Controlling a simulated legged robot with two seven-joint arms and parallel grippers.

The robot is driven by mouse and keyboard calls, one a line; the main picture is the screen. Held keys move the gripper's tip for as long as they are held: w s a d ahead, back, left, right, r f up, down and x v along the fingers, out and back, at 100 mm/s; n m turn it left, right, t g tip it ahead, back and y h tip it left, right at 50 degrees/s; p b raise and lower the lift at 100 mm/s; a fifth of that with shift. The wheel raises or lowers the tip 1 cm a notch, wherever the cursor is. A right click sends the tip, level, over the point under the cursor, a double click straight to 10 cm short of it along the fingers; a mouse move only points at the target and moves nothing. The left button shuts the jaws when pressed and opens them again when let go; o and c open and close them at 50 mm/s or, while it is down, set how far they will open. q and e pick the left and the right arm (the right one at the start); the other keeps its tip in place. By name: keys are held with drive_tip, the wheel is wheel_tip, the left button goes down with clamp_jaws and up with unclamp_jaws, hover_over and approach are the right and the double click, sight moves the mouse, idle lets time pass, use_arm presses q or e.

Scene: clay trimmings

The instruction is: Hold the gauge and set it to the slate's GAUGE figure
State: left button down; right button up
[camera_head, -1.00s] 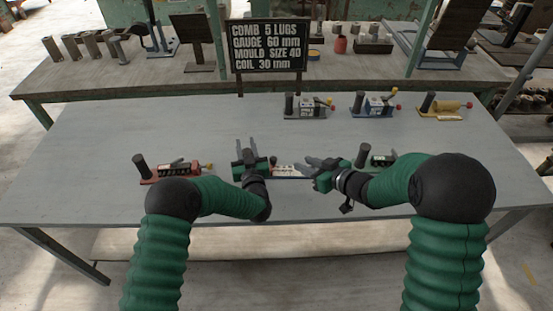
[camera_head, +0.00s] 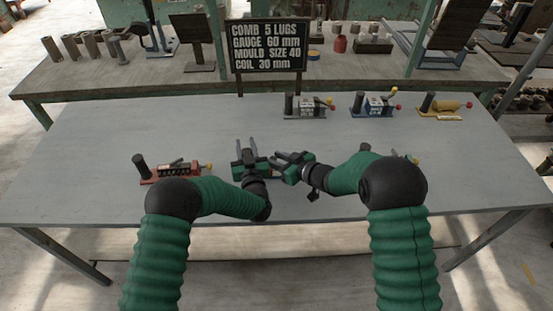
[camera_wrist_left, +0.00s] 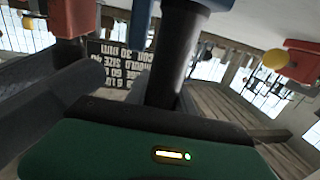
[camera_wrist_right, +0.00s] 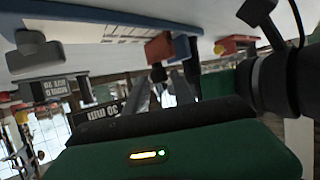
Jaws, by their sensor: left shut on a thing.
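The slate (camera_head: 266,45) stands at the back of the table and reads GAUGE 60 mm. The gauge is mostly hidden behind my grippers in the head view. Its blue bar (camera_wrist_right: 150,12) with a white scale strip shows in the right wrist view, with a brownish-red block (camera_wrist_right: 160,46) on it. I cannot read the scale. My left gripper (camera_head: 247,146) is shut on the gauge's dark upright post (camera_wrist_left: 172,65). My right gripper (camera_head: 276,157) is open, its fingertips close to the brownish-red block. I cannot tell whether they touch it.
A red device (camera_head: 178,170) with a black post and yellow knob stands to the left. Several similar devices stand along the back right, such as a blue one (camera_head: 374,105) and a yellow one (camera_head: 445,106).

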clamp_jaws()
drive_tip(key=shift+d, duration=0.1)
idle(1.2)
